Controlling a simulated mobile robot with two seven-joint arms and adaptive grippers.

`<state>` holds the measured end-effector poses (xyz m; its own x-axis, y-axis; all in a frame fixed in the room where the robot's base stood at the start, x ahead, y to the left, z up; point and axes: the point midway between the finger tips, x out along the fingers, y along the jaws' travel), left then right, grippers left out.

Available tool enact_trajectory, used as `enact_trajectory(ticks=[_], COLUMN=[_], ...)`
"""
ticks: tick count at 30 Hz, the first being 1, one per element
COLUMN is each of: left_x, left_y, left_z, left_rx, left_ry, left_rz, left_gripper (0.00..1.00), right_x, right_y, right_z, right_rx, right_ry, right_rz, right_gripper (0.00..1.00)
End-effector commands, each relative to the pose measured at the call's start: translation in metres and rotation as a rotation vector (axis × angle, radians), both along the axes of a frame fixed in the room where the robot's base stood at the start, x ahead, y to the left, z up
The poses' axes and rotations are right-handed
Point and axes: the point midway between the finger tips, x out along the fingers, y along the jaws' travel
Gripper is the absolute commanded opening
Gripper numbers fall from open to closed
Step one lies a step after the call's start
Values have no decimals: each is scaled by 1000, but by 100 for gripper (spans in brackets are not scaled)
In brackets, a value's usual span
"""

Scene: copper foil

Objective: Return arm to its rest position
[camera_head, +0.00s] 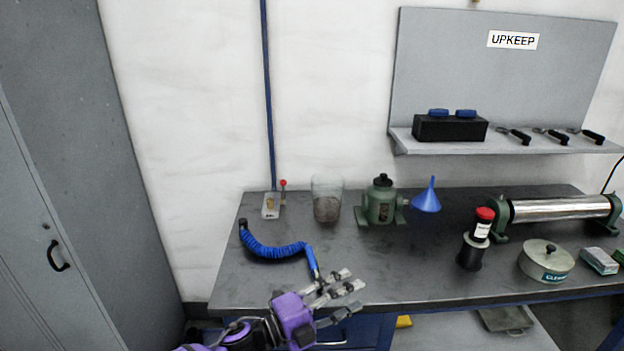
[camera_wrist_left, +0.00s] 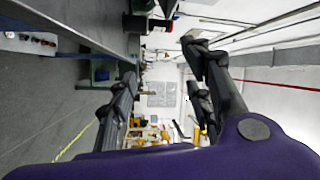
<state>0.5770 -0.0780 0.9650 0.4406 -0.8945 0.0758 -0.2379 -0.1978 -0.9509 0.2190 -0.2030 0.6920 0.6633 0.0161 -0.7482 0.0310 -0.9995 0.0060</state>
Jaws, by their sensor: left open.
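My left gripper (camera_head: 342,294) is purple with grey fingers. In the head view it hangs over the front left edge of the grey workbench (camera_head: 400,285), near the tip of a blue coiled hose (camera_head: 275,250). I cannot tell whether the fingers touch the hose end. In the left wrist view the two dark fingers of the gripper (camera_wrist_left: 165,95) stand wide apart with nothing between them. My right gripper is not in view.
A grey cabinet (camera_head: 90,150) is at left.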

Motion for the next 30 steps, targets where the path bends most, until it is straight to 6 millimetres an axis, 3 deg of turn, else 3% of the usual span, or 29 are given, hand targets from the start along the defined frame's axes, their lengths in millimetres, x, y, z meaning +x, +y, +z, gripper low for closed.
enact_trajectory(ticks=[5, 8, 11, 17, 21, 24, 27, 30], left_x=[3, -6, -30, -124, -208, -265, -308, -335], left_y=[34, 62, 100, 181, 227, 252, 267, 271], left_z=[-20, -45, -82, -167, -211, -230, -244, -253], left_rx=[-171, -264, -359, -534, -621, -662, -670, -664], left_ry=[279, 456, 661, 1062, 1261, 1338, 1382, 1413], left_rz=[265, 413, 580, 914, 1110, 1219, 1294, 1333], left_gripper=[46, 46, 46, 46, 46, 46, 46, 46], right_x=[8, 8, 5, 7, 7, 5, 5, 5], right_y=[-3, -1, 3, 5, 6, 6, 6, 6], right_z=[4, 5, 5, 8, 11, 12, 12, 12], right_rx=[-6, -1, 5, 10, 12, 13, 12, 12], right_ry=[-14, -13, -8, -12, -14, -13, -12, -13], right_rz=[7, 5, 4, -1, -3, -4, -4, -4], right_gripper=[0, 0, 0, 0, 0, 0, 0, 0])
